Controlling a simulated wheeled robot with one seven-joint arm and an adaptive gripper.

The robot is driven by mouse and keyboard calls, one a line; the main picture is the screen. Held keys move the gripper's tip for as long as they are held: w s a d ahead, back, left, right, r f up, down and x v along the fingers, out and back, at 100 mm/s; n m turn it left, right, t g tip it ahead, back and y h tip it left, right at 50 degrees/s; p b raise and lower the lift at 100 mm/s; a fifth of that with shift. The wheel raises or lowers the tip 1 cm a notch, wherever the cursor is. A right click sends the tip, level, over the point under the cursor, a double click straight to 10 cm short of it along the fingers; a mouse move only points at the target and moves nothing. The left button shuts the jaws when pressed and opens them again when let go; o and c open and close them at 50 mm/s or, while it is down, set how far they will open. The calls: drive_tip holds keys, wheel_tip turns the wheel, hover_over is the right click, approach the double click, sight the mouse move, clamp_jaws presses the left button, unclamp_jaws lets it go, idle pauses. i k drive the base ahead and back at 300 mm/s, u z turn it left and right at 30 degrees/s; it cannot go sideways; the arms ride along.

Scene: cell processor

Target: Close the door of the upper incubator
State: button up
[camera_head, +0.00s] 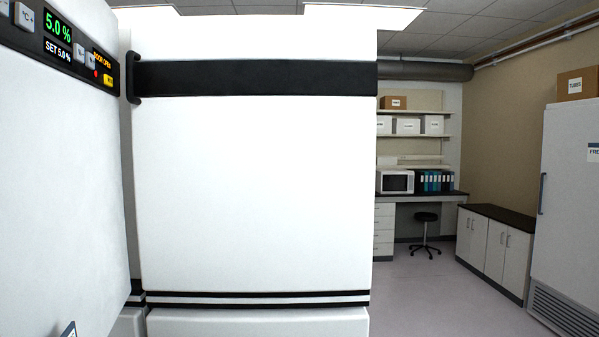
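A white unit at the left edge carries a control panel (72,50) with a green 5.0 % readout and an amber text that seems to read "DOOR OPEN". A large white door-like panel (250,190) fills the middle, with a black band across its upper part and a black handle (133,77) at its left edge. I cannot tell whether this panel is the upper incubator's swung-open door or the front of a neighbouring unit. No incubator interior shows. My gripper is not clearly in view.
Black-and-white trim (257,299) runs below the middle panel, above another white surface (255,323). A small dark-and-white item (68,330) at the bottom left is cut off. Open floor (440,295) lies right, before a stool (426,218), cabinets (490,245) and a white freezer (570,190).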

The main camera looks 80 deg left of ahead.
sight(64, 252)
drive_tip(key=u, duration=3.8)
drive_tip(key=i, duration=0.5)
drive_tip(key=z, duration=0.05)
